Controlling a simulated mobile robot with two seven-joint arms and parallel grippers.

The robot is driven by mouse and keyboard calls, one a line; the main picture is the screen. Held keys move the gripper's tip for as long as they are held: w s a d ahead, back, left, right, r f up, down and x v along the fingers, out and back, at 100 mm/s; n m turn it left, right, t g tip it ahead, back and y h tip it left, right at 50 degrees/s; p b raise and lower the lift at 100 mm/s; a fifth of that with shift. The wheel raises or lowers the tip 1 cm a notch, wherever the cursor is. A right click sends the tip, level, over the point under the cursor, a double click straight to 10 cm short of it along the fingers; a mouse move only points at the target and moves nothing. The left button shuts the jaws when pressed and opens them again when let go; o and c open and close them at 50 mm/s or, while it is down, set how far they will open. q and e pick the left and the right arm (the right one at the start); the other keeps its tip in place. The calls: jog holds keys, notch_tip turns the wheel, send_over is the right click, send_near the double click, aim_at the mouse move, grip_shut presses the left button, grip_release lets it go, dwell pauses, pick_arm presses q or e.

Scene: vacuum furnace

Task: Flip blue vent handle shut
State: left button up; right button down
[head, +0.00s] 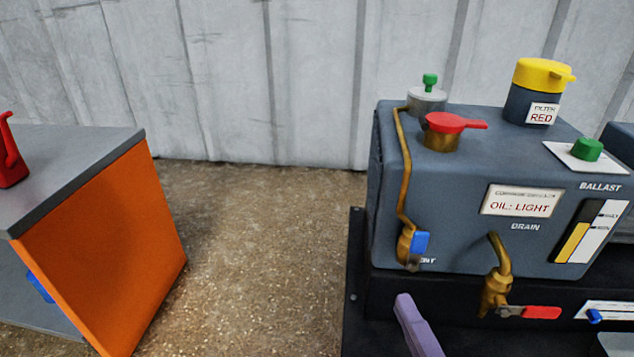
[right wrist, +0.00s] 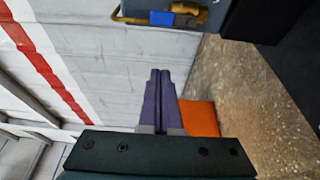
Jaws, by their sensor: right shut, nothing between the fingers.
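The blue vent handle (head: 420,242) sits on a brass valve (head: 404,245) at the lower left corner of the grey pump housing (head: 440,190), beside the partly covered vent label. It looks short and stands roughly upright. In the right wrist view the blue handle (right wrist: 162,18) shows near the top edge, with brass beside it. My right gripper (head: 403,298) has purple fingers, pressed together and empty, below the vent valve in the head view. In the right wrist view the closed fingertips (right wrist: 160,72) point toward the handle with a visible gap. My left gripper is not in view.
A brass drain valve with a red handle (head: 541,312) sits right of the vent. A red-capped filler (head: 450,123), a yellow-capped filter (head: 541,80) and a green ballast knob (head: 587,149) top the housing. An orange-sided bench (head: 110,250) stands left, with open floor between.

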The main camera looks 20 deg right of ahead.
aim_at(408, 256)
jog(key=b+x, duration=0.5)
jog(key=x, duration=0.5)
jog(key=s+d, duration=0.2)
jog(key=d, duration=0.1)
jog(key=shift+s+d, duration=0.15)
jog(key=shift+d, duration=0.05)
jog(key=shift+a, duration=0.1)
